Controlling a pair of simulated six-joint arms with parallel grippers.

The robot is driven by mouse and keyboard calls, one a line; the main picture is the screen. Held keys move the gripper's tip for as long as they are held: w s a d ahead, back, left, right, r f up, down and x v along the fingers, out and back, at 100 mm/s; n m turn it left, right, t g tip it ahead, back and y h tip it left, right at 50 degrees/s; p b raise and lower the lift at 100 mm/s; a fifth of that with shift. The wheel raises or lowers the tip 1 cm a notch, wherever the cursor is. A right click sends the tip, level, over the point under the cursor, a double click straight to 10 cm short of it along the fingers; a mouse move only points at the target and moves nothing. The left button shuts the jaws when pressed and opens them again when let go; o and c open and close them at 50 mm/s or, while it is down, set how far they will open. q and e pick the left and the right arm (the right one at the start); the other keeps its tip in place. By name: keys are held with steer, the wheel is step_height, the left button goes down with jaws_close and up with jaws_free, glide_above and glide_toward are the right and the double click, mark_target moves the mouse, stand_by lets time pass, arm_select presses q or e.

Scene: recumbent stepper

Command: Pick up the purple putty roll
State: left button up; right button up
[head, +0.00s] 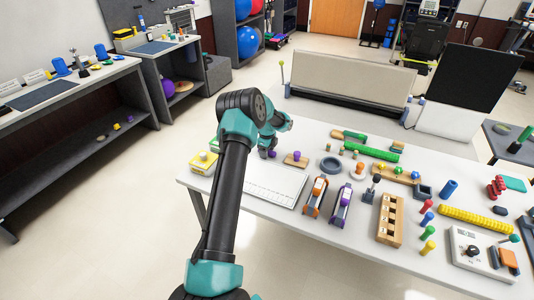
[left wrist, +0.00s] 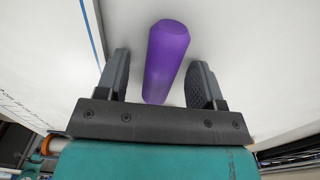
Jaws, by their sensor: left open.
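The purple putty roll (left wrist: 166,55) is a smooth purple cylinder in the left wrist view, lying between the two dark fingers of my left gripper (left wrist: 161,78). The gripper is open, with a pale gap on each side of the roll. In the head view my left gripper (head: 267,147) is low over the left part of the white table, and a bit of purple shows beside it (head: 272,154). The arm hides much of this spot. My right gripper is not in view.
A wooden board with a purple knob (head: 296,157) stands just right of the gripper. A yellow block (head: 204,161) is to the left, and a white gridded panel (head: 275,185) lies in front. Orange and purple clamps (head: 316,194) and several other items crowd the table's right.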

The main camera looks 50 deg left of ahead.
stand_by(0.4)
arm_select(q)
steer(key=c, duration=1)
